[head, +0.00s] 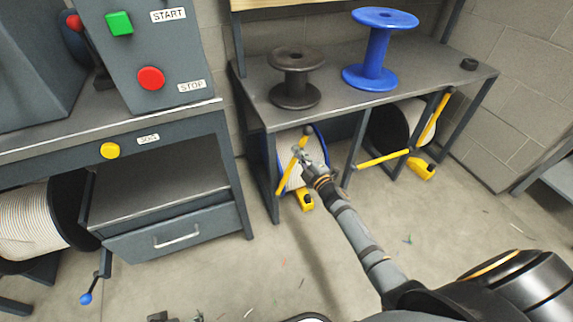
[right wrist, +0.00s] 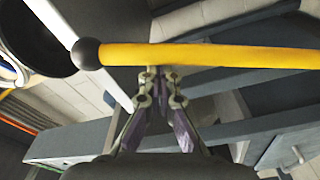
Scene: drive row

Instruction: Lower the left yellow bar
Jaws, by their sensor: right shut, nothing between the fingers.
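The left yellow bar (head: 290,168) slants in front of the cable reel (head: 305,176) under the bench, with a dark ball at its upper end. It crosses the right wrist view (right wrist: 210,56), its black ball (right wrist: 88,54) at the left. My right gripper (head: 299,152) is shut and empty, close to the bar's upper part. In the right wrist view its fingertips (right wrist: 154,84) are at the bar's lower edge in the picture; I cannot tell whether they touch it. Dark parts at the bottom left of the head view (head: 158,316) may be my left gripper, mostly cut off.
A second yellow bar (head: 384,158) is at the right reel. Yellow blocks (head: 306,200) stand on the floor below. A dark spool (head: 297,80) and a blue spool (head: 379,50) stand on the bench (head: 335,92). Bench legs stand close to my right arm.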

